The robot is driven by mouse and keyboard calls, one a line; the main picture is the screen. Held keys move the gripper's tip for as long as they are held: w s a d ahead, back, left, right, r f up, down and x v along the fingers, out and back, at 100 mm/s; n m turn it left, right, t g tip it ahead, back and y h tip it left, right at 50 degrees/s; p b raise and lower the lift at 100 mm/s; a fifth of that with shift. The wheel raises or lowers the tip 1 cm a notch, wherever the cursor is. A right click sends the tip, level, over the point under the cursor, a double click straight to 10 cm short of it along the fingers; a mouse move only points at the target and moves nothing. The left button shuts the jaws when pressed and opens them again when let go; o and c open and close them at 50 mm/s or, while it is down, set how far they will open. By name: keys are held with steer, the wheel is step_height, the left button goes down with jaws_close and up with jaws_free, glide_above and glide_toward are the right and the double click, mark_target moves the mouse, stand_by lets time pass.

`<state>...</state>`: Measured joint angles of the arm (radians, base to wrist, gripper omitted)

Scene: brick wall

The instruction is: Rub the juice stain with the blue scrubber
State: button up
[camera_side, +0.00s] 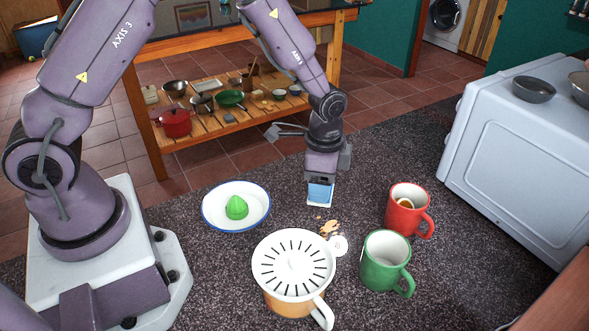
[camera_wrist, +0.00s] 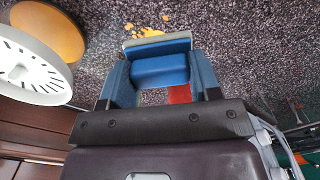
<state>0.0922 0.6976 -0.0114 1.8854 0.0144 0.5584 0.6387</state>
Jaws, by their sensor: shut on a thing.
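The blue scrubber (camera_side: 319,193) is between the fingers of my gripper (camera_side: 320,183), which is shut on it. In the wrist view the blue scrubber (camera_wrist: 160,66) with a pale edge sits between the two fingers of my gripper (camera_wrist: 160,75). The orange-brown juice stain (camera_side: 328,227) lies on the dark speckled counter, just in front of the scrubber in the side view. The stain also shows in the wrist view as orange patches (camera_wrist: 148,31) just past the scrubber. I cannot tell whether the scrubber touches the counter.
A white-topped juicer (camera_side: 293,262) stands near the stain. A red mug (camera_side: 405,212) and a green mug (camera_side: 384,262) stand to the right. A blue-rimmed plate (camera_side: 212,217) with a green reamer (camera_side: 236,207) is at left. A white appliance (camera_side: 520,150) is far right.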

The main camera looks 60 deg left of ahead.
mark_target(349, 221)
steer(key=w+d+n, duration=0.3)
steer(key=w+n, duration=0.3)
steer(key=n, duration=1.2)
steer(key=shift+s+a+f, duration=0.1)
steer(key=shift+s+f, duration=0.05)
steer(key=shift+f, duration=1.85)
steer(key=shift+s+a+f, duration=0.1)
steer(key=shift+f, duration=1.9)
steer(key=shift+s+r, duration=0.15)
steer(key=shift+s, duration=4.75)
steer(key=shift+w+d, duration=0.15)
steer(key=shift+w, duration=4.9)
steer(key=shift+s+d, duration=0.15)
steer(key=shift+d, duration=0.15)
steer(key=shift+s, duration=4.65)
steer(key=shift+w, duration=4.8)
step_height(349, 221, up, 8)
